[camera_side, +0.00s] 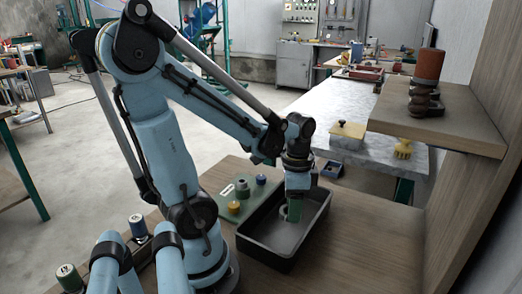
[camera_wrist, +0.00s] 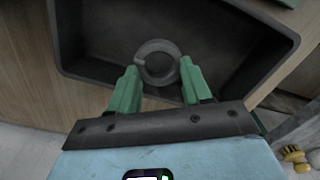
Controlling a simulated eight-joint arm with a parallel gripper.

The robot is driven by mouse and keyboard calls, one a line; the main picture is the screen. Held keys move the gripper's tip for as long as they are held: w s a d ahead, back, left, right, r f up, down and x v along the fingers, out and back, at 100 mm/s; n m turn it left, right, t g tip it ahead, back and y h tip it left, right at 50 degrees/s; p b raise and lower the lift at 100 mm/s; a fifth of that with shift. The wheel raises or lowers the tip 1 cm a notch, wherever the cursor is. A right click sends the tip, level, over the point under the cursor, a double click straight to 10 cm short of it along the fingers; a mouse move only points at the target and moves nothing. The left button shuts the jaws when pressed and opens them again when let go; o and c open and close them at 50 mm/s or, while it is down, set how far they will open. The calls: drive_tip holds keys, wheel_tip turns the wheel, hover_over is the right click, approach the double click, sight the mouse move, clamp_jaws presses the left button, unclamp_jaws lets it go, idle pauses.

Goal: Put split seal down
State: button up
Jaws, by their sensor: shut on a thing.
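In the side view my gripper (camera_side: 294,210) points down into a black tray (camera_side: 258,248), with the seal (camera_side: 283,213) low inside the tray's walls. The tray also shows in the wrist view (camera_wrist: 70,40). I cannot tell whether the seal touches the tray floor.
A green board (camera_side: 233,202) with several small parts lies left of the tray on the wooden table (camera_side: 365,235). A wooden shelf (camera_side: 445,118) with a brown stacked part (camera_side: 426,82) juts out at the right. Wood beside the tray is free.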

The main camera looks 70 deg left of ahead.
sight(290, 225)
drive_tip(key=shift+w+a+f, duration=0.1)
drive_tip(key=shift+a+f, duration=0.45)
drive_tip(key=shift+a, duration=0.35)
drive_tip(key=shift+f, duration=2.05)
drive_tip(key=o, duration=1)
drive_tip(key=shift+f, duration=0.1)
drive_tip(key=shift+r, duration=6.05)
drive_tip(key=w+d+n+t, duration=0.1)
drive_tip(key=w+d+t, duration=0.1)
drive_tip(key=d, duration=0.1)
drive_tip(key=w+d+n+t, duration=0.1)
drive_tip(key=w+d+t, duration=0.1)
drive_tip(key=d, duration=0.2)
drive_tip(key=w+d+r+n+t, duration=0.1)
drive_tip(key=w+d+t, duration=0.1)
drive_tip(key=d+t, duration=0.1)
drive_tip(key=shift+d+n, duration=0.3)
drive_tip(key=shift+d, duration=0.15)
